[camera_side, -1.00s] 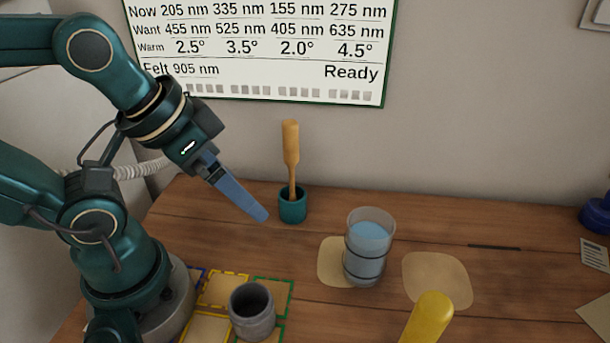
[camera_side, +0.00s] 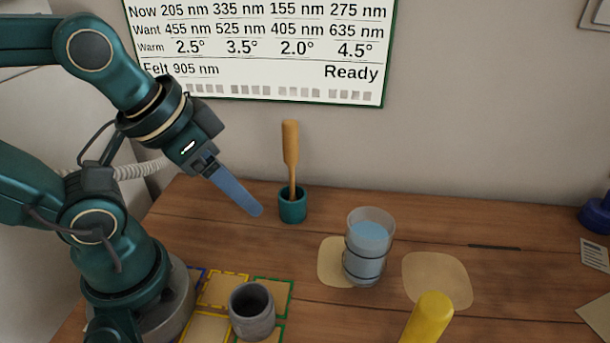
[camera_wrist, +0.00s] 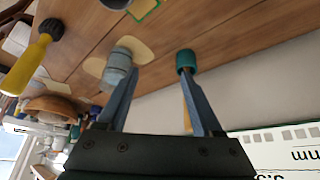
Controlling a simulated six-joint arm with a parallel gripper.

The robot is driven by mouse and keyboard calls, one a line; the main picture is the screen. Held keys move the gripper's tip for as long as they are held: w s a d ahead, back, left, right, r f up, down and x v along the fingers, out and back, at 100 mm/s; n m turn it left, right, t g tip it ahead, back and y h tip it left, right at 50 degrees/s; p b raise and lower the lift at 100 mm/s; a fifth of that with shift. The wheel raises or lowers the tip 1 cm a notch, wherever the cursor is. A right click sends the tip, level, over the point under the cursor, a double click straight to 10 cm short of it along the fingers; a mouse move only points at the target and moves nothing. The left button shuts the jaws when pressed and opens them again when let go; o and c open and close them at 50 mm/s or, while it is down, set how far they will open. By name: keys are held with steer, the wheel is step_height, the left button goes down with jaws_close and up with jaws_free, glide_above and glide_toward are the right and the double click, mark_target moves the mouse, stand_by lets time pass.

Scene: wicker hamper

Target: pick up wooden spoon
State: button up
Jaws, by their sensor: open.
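The wooden spoon (camera_side: 290,145) stands upright in a small teal cup (camera_side: 292,208) near the wall, its lower end hidden inside the cup. My gripper (camera_side: 256,211) is to the left of the cup in the side view, its blue fingers pointing down and right, apart from cup and spoon. In the wrist view my gripper (camera_wrist: 162,73) is open with nothing between the fingers. There the teal cup (camera_wrist: 186,58) is beside the tip of the right finger, and part of the spoon (camera_wrist: 187,117) shows along that finger's inner side, the rest hidden.
A glass of blue liquid (camera_side: 368,250) stands right of the cup, by two tan mats. A grey cup (camera_side: 252,311) stands on coloured-edged squares in front. A yellow handle (camera_side: 429,317) rises at the lower right. The wall with a display board (camera_side: 260,50) is behind.

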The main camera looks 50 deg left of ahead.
step_height(320, 180, up, 8)
steer(key=f+n+g, duration=0.1)
steer(key=n+g, duration=0.3)
glide_above(289, 122)
steer(key=s+d, duration=0.1)
steer(key=s, duration=0.1)
steer(key=shift+w+a+f+n+y, duration=0.2)
steer(key=shift+w+a, duration=0.1)
steer(key=shift+w, duration=0.25)
steer(key=shift+w+a+f+n+y, duration=0.1)
steer(key=shift+w+a+f, duration=0.15)
steer(key=shift+w, duration=0.25)
step_height(289, 122, down, 4)
steer(key=shift+w+a+f, duration=0.1)
steer(key=shift+w+f, duration=0.05)
steer(key=shift+f, duration=1.3)
steer(key=shift+w+f, duration=0.15)
steer(key=shift+f, duration=1.25)
jaws_close()
